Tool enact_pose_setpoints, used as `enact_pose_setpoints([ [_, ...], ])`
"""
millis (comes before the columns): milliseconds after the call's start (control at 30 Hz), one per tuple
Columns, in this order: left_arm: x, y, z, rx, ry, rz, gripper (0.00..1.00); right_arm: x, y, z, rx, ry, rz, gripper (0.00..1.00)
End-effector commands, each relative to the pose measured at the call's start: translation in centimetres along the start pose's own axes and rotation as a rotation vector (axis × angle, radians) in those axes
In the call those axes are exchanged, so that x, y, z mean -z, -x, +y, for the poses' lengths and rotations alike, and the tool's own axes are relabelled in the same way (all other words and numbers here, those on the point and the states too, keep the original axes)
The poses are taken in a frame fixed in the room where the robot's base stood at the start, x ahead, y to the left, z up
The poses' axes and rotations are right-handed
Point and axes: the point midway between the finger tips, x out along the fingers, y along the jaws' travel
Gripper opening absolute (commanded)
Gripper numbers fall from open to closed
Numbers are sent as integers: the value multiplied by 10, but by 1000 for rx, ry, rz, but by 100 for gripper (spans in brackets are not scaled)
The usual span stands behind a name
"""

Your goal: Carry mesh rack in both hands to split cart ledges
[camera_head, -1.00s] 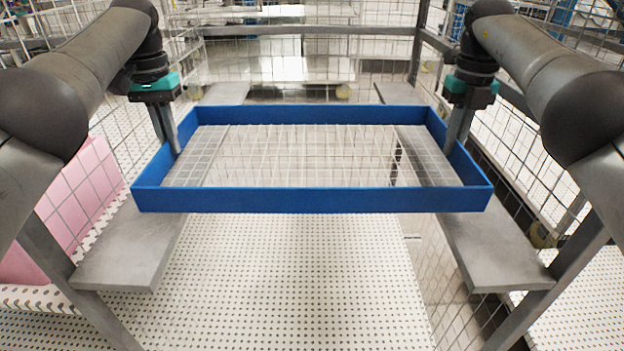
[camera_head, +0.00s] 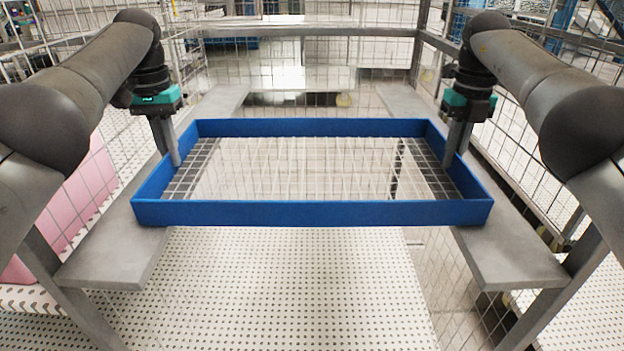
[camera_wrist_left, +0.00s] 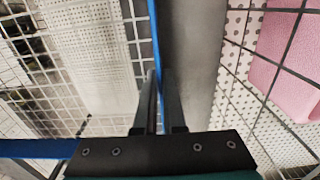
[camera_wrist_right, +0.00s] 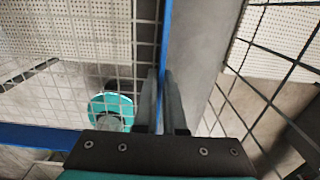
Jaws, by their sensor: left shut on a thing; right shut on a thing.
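The mesh rack (camera_head: 312,213) has a blue rectangular rim and a wire grid floor. It spans the gap between the two grey cart ledges, over the left ledge (camera_head: 112,258) and the right ledge (camera_head: 512,258). My left gripper (camera_head: 175,160) is shut on the rack's left side wall, which shows between its fingers in the left wrist view (camera_wrist_left: 158,85). My right gripper (camera_head: 450,160) is shut on the right side wall, also in the right wrist view (camera_wrist_right: 162,85). The rack looks level and low over the ledges; I cannot tell whether it touches them.
The cart has wire mesh side walls and grey posts (camera_head: 590,255). A pink foam block (camera_head: 85,200) stands outside the left mesh. A dotted white surface (camera_head: 280,290) lies below the gap between the ledges. A grey crossbar (camera_head: 310,30) runs along the back.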

Motion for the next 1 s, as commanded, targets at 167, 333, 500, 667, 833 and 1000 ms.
enact_pose_setpoints([
  [167, 0, -5, -2, 3, 3, -1, 13, 0, -5, -2, 2, -3, 0, 13],
  [333, 0, -4, -1, 2, 2, 0, 32, 0, -4, -1, 1, -2, 0, 32],
  [500, 0, -4, 0, 1, 1, 0, 37, 0, -4, 0, 1, -1, 0, 37],
  [667, 0, -4, 0, 0, 0, 0, 37, 0, -4, 0, 0, 0, 0, 37],
  [833, 0, 2, 0, 0, 0, 0, 37, 0, 2, 0, 0, 0, 0, 37],
  [1000, 0, 15, 0, 0, 0, 0, 37, 0, 15, 0, 0, 0, 0, 37],
])
